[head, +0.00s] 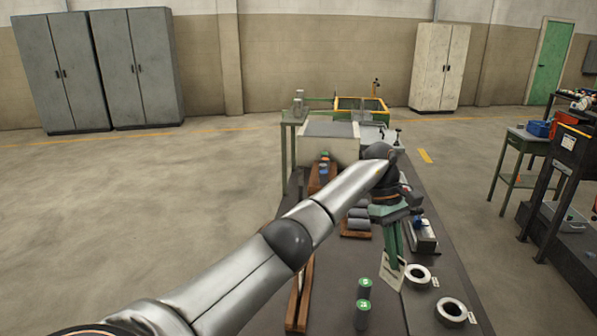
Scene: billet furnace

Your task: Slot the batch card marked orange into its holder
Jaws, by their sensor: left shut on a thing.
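My left gripper (393,251) points down over the dark bench on green fingers. It is shut on a pale card (390,273), which hangs tilted at the fingertips above the bench. The card's mark is too small to read, so I cannot tell if it is orange. I cannot clearly make out the card holder. A long wooden rack (297,314) lies left of the gripper, partly hidden by my left arm. My right gripper is not in view.
Two green-topped cylinders (363,304) stand left of the card. Two pale rings (452,311) lie to its right with small labels. Grey cylinders (358,223) rest in a wooden cradle behind. A grey boxy device (424,236) stands right of the gripper.

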